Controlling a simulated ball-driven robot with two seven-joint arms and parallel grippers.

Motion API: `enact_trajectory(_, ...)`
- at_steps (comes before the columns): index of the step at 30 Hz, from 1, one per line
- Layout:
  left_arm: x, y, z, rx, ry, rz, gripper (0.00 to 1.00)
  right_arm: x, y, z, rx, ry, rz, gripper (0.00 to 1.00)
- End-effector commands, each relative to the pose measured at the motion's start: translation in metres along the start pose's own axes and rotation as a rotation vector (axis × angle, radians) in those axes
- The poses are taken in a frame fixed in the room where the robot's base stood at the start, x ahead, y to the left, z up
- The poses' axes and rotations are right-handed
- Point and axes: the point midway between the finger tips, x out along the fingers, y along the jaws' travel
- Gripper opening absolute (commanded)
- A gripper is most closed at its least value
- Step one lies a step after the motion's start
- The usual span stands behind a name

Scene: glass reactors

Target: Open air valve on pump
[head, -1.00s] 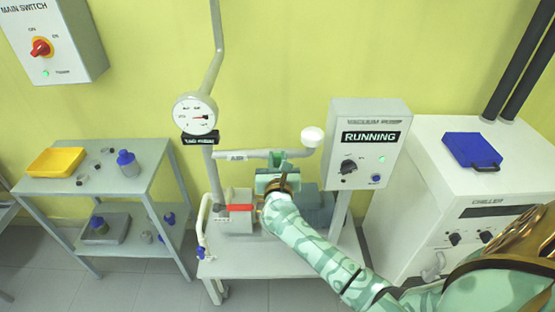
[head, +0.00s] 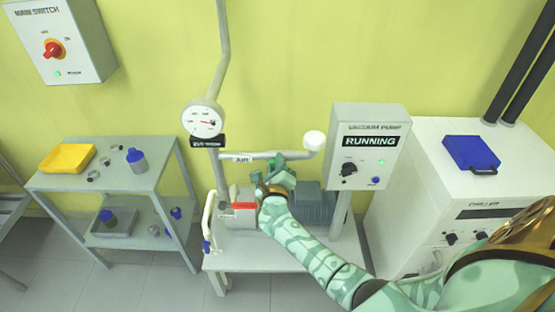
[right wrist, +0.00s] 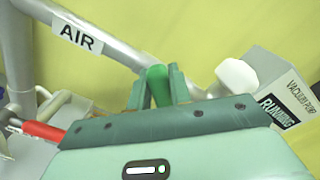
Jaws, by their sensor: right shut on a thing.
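The air pipe (head: 240,157), labelled AIR, runs level above the pump table in the head view. In the right wrist view, the same pipe (right wrist: 115,50) slants across and a green valve handle (right wrist: 158,84) stands at it. My right gripper (right wrist: 158,88) is shut on this handle, one finger on each side. In the head view my right gripper (head: 284,162) is at the pipe and covers most of the valve. The grey-teal pump (head: 312,203) stands behind my arm on the table. My left gripper is out of view.
The vacuum pump control box (head: 369,143) reads RUNNING, right of the gripper. A white knob (head: 314,140) ends the pipe close by. A dial gauge (head: 203,118) and a red handle (head: 244,206) are to the left. The chiller (head: 482,215) stands at right.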

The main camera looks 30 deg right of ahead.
Motion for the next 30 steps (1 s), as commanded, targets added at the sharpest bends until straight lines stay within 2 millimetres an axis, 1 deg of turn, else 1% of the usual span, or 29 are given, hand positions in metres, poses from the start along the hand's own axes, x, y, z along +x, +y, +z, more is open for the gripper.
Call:
enact_trajectory(1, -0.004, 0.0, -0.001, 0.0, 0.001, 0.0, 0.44, -0.001, 0.001, 0.001, -0.044, 0.002, 0.003, 0.0)
enact_trajectory(6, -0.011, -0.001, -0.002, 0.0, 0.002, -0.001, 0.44, -0.001, 0.004, 0.0, -0.204, 0.003, 0.003, 0.0)
enact_trajectory(18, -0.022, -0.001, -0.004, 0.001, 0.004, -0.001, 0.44, -0.001, 0.011, -0.003, -0.529, 0.002, 0.004, 0.0)
enact_trajectory(24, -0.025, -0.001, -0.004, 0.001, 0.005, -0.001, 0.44, -0.001, 0.013, -0.004, -0.628, 0.001, 0.004, 0.0)
enact_trajectory(30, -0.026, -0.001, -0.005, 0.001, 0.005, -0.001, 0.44, -0.001, 0.015, -0.005, -0.68, 0.001, 0.004, 0.0)
